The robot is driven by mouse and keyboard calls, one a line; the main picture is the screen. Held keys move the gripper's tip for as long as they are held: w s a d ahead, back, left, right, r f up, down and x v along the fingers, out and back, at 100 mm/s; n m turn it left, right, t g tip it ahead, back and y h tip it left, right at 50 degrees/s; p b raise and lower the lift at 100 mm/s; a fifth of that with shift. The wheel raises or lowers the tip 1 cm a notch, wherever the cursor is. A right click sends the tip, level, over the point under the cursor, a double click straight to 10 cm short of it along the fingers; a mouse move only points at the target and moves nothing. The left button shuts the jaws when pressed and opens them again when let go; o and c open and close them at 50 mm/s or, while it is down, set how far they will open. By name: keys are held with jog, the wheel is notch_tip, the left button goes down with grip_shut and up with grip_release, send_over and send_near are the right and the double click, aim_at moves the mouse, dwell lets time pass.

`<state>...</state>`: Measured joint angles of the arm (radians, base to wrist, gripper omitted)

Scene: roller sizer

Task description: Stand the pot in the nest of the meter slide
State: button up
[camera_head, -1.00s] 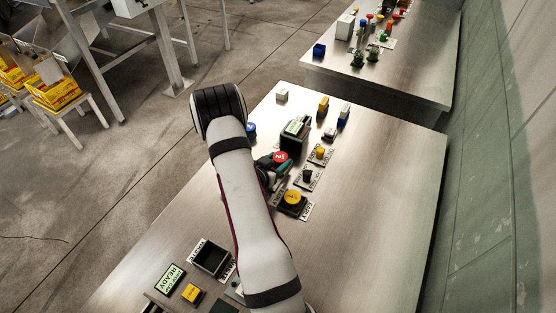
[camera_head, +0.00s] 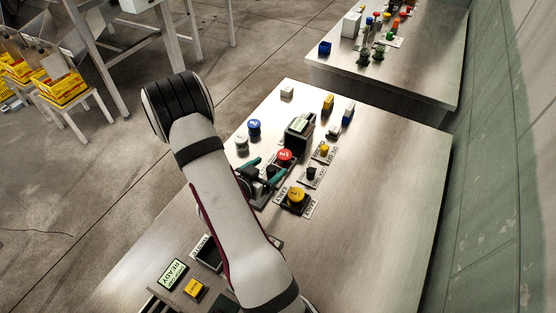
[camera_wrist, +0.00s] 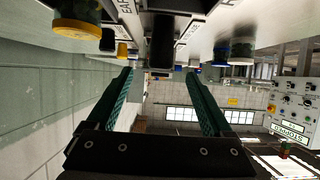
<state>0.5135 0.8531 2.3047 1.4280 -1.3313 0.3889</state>
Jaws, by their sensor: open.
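A red-lidded pot (camera_head: 285,156) stands at the black meter (camera_head: 299,128) with the lit display, near its slide. Whether it sits fully in the nest is hidden by my gripper. My gripper (camera_head: 268,168) is open, with its teal fingers close to the near left of the red-lidded pot. In the wrist view the gripper (camera_wrist: 160,75) shows nothing held between the fingers. A dark upright body, seemingly the meter (camera_wrist: 163,40), is ahead between them; the red lid is out of that view. A yellow-lidded pot (camera_head: 296,195) stands on a black labelled base to the right.
A blue-lidded pot (camera_head: 254,126) and a white pot (camera_head: 242,143) stand left of the meter. Small labelled stations with a black knob (camera_head: 311,172) and a yellow knob (camera_head: 324,150) are to its right. A READY sign (camera_head: 172,273) lies near front. The right of the table is clear.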

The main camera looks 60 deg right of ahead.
jog(key=v, duration=0.3)
jog(key=shift+a, duration=0.1)
jog(key=w+a+r+n+t+y, duration=0.35)
jog(key=w+a+t+y, duration=0.3)
jog(key=w+a, duration=0.65)
jog(key=s+a+r+n+y, duration=0.15)
jog(key=a+r+y, duration=0.3)
jog(key=a, duration=0.55)
jog(key=s+a+r+n+g+y, duration=0.25)
jog(key=s+a+n, duration=0.2)
jog(key=a, duration=0.25)
jog(key=s+a+r+n+g, duration=0.1)
jog(key=s+a+r+g, duration=0.1)
jog(key=s, duration=0.7)
jog(key=s+a+r+n+g+y, duration=0.1)
jog(key=s+a+r+n+g, duration=0.1)
jog(key=s, duration=0.6)
jog(key=shift+s+r, duration=0.2)
jog(key=shift+s, duration=0.2)
